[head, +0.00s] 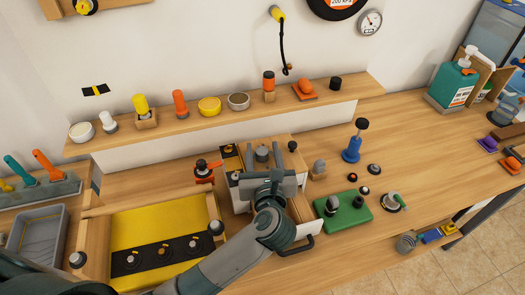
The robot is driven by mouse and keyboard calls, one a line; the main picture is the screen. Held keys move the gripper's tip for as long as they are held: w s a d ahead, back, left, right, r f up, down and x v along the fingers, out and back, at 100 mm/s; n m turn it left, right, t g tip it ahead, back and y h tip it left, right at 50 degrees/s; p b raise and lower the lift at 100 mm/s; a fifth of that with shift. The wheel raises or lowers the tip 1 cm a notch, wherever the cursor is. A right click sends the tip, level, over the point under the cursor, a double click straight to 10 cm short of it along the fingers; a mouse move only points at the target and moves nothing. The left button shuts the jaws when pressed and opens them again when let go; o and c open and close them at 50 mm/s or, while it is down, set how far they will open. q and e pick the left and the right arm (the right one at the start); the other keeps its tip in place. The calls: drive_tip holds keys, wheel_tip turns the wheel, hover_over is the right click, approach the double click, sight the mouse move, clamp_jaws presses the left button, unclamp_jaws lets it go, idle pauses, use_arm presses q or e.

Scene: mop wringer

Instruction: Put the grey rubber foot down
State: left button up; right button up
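My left gripper (262,157) reaches in from the lower left over a white and wooden box in the middle of the bench. Its two fingers stand on either side of a short grey cylindrical piece, which looks like the grey rubber foot (262,153). The fingers appear closed on it. Its lower end is hard to make out, so I cannot tell whether it touches the box top. My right gripper is not in view.
The box (304,231) has a front drawer with a dark handle.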

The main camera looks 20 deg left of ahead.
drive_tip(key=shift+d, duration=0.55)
use_arm(q)
drive_tip(key=v, duration=1.7)
drive_tip(key=shift+s+f, duration=0.25)
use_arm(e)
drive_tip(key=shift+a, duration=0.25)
use_arm(q)
drive_tip(key=shift+o, duration=0.4)
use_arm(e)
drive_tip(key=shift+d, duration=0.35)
